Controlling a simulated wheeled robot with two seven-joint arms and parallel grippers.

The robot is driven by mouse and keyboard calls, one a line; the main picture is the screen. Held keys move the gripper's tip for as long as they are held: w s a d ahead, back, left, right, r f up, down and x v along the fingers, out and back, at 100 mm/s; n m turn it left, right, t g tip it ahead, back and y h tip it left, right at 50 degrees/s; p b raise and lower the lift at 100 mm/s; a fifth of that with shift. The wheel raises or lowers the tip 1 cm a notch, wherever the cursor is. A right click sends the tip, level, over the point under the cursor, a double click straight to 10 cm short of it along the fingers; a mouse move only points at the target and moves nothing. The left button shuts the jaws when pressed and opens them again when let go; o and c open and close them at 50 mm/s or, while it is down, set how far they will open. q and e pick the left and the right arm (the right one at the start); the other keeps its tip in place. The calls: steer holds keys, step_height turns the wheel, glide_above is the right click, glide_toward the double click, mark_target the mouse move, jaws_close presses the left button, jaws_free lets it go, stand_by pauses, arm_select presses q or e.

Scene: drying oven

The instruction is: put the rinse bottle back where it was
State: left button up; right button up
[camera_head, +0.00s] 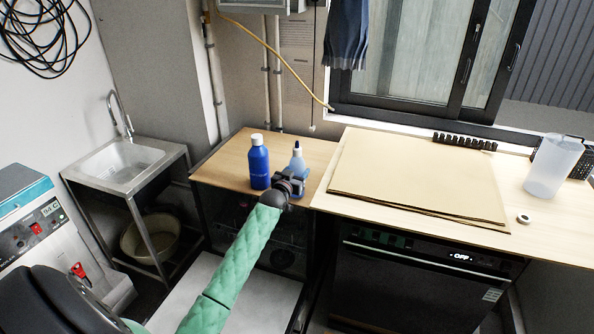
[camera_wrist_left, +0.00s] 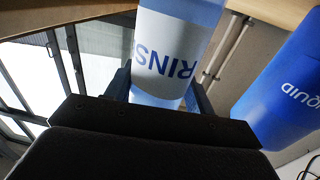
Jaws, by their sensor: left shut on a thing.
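The rinse bottle (camera_head: 297,160) is pale blue with a darker blue top, at the right part of the small wooden cabinet top (camera_head: 222,171). My left gripper (camera_head: 291,184) is shut on it from the front and hides its lower part. In the left wrist view the bottle (camera_wrist_left: 170,50), with its white label lettered "RINS", stands between the two fingers of the gripper (camera_wrist_left: 158,92). Whether its base touches the wood cannot be told. My right gripper is not in view.
A dark blue bottle with a white cap (camera_head: 258,163) stands just left of the rinse bottle; it also shows in the left wrist view (camera_wrist_left: 288,88). Cardboard sheets (camera_head: 420,180) lie on the higher counter to the right. A translucent jug (camera_head: 553,166) stands farther right.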

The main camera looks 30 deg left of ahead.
arm_select(q)
steer(key=shift+f, duration=0.15)
steer(key=shift+f, duration=0.1)
steer(key=o, duration=1.2)
steer(key=shift+o, duration=0.2)
